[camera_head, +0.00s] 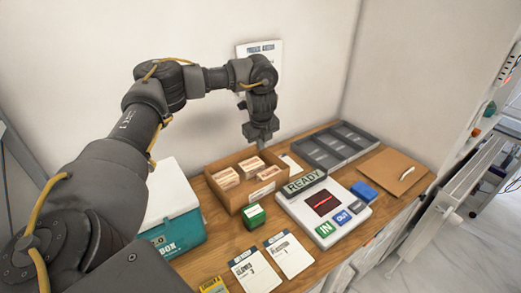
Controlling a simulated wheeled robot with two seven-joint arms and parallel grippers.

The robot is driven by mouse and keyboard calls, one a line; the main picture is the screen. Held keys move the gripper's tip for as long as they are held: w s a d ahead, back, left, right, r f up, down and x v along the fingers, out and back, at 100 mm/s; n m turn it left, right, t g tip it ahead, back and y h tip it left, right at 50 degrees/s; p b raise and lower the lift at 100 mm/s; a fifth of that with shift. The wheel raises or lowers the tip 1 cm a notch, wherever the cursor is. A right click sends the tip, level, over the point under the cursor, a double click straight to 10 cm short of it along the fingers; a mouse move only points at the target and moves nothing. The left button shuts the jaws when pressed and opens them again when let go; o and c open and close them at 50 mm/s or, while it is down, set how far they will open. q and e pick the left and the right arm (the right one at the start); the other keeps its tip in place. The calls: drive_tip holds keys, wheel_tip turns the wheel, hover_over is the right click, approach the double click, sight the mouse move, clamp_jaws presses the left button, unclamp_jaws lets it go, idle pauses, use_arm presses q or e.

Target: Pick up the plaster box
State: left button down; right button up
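Several small cream boxes with brown markings, such as the front left one (226,179), stand in an open cardboard tray (235,201). A small green and white box (253,216) stands on the counter in front of the tray. The labels are too small to read, so I cannot tell which is the plaster box. My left gripper (260,144) points down above the back of the cardboard tray, apart from the boxes. Its fingers are small and dark, and whether they are open is unclear. Nothing is visibly held. My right gripper is not in view.
A scanner pad (318,211) with a READY sign (304,182) stands right of the tray. A grey compartment tray (334,147), brown folder (390,171) and blue block (364,192) lie beyond it. A teal and white box (178,233) stands left. Two cards (254,270) lie in front.

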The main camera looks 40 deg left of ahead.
use_arm(q)
drive_tip(key=shift+r, duration=0.3)
drive_tip(key=c, duration=2.1)
unclamp_jaws()
drive_tip(key=shift+c, duration=0.2)
drive_tip(key=o, duration=1.7)
drive_tip(key=shift+r, duration=0.1)
